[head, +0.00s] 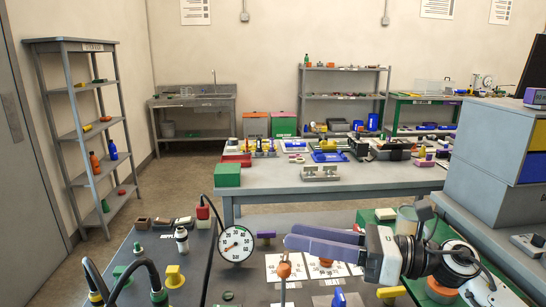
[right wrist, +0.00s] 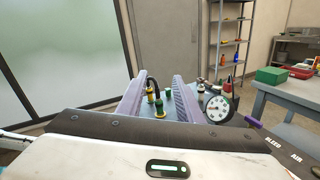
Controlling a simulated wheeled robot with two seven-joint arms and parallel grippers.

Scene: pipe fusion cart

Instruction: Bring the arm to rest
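My right arm comes in from the right in the head view. Its right gripper (head: 290,240) has purple fingers pointing left above the near cart top. In the right wrist view the two fingers of the right gripper (right wrist: 159,78) stand apart with nothing held between them. Green and yellow hose fittings (right wrist: 160,108) show beyond the gap, on the cart. My left gripper is in neither view.
A pressure gauge (head: 236,244) stands on the near cart, left of the fingertips. Black hoses (head: 150,275) rise at the lower left. A yellow knob (head: 174,276) and a white bottle (head: 182,240) stand nearby. A grey workbench (head: 270,187) with a green box (head: 227,175) lies behind.

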